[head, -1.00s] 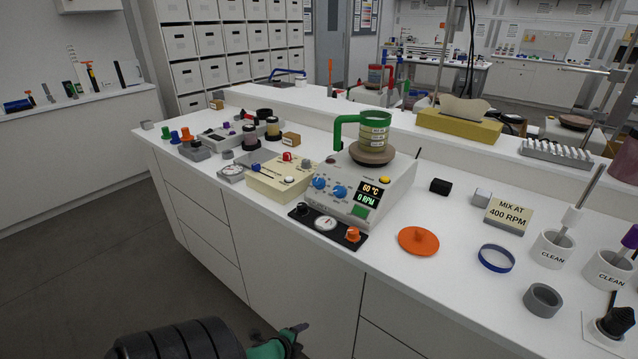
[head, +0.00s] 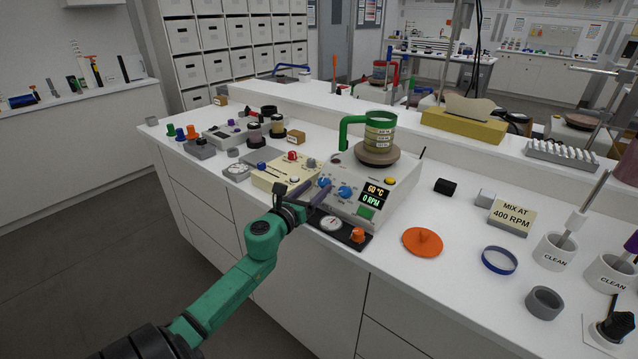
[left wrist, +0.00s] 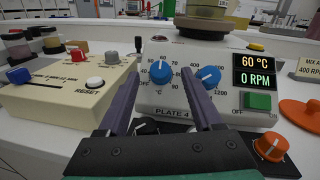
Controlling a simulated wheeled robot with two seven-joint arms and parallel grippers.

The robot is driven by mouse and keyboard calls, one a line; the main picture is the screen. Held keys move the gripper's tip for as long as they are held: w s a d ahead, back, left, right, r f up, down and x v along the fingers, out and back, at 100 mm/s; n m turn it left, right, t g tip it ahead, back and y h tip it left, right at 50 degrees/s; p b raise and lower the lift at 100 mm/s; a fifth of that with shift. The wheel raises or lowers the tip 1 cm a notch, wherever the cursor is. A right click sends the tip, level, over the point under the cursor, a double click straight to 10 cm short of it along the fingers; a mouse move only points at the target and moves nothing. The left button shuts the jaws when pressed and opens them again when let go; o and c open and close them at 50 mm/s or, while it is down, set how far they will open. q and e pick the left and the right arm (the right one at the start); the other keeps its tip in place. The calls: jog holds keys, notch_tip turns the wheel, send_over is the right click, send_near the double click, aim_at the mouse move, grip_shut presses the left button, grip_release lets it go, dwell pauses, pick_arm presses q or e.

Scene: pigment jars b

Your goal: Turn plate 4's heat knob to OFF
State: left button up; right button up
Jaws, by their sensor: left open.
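Plate 4 (head: 385,196) is a white hot plate with a display reading 60 °C and 0 RPM; its label (left wrist: 172,113) shows in the left wrist view. Its blue heat knob (head: 324,182) is the left of two blue knobs, and also shows in the left wrist view (left wrist: 160,72). The right blue knob (left wrist: 208,76) has a 200-to-1200 scale. My left gripper (head: 309,190) is open and empty in front of the panel. In the left wrist view its dark purple fingers frame the heat knob, without visible contact.
A green-handled beaker (head: 380,133) stands on the plate's round top. A cream box (head: 275,178) with a red knob is close on the left. A black strip with a gauge and an orange knob (head: 357,235) lies in front. An orange disc (head: 422,242) lies to the right.

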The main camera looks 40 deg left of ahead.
aim_at(324, 183)
pick_arm(q)
jog(key=shift+w+a, duration=0.15)
jog(key=shift+w, duration=1.1)
grip_shut()
pick_arm(e)
jog(key=shift+w+a+r, duration=0.1)
jog(key=shift+a, duration=0.25)
jog(key=shift+r, duration=0.1)
